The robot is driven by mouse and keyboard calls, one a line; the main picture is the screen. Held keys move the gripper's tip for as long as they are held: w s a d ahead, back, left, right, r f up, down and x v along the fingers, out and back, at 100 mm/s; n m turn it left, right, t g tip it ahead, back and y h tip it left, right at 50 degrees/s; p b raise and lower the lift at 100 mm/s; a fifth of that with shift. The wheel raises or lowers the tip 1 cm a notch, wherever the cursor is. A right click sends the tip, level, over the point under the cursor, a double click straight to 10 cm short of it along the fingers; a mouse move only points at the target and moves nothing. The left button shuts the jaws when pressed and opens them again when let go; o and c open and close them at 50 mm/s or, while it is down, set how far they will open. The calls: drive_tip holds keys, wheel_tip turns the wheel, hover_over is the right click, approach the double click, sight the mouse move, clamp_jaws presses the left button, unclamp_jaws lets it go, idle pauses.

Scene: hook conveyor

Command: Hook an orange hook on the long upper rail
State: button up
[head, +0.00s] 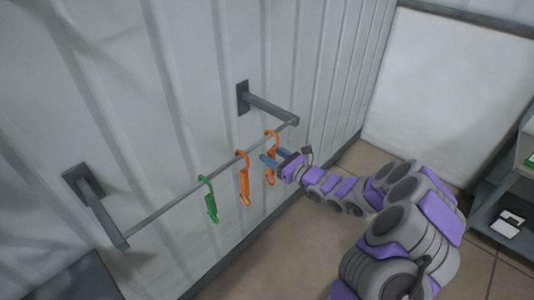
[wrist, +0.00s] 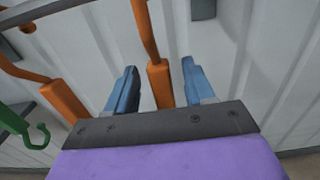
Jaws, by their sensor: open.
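A grey rail (head: 165,213) runs along the wall between two brackets. An orange hook (head: 271,176) hangs at its right end; another orange hook (head: 244,188) and a green hook (head: 211,207) hang further left. My gripper (head: 274,157) is open at the rightmost orange hook. In the wrist view, this hook's body (wrist: 159,85) stands between the two blue fingers of my gripper (wrist: 160,78), with a gap on each side. The other orange hook (wrist: 64,101) and the green hook (wrist: 14,120) are left of the fingers. No second rail shows in the head view.
The left bracket (head: 92,202) and right bracket (head: 270,108) stick out from the corrugated wall. A grey shelf (head: 492,205) with small items stands at the right edge. A white panel (head: 450,95) stands at the back, and bare floor lies below the rail.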

drive_tip(key=shift+x, duration=1.05)
drive_tip(key=shift+w+a, duration=0.1)
drive_tip(key=shift+w, duration=0.15)
drive_tip(key=shift+a, duration=0.1)
clamp_jaws()
idle(0.4)
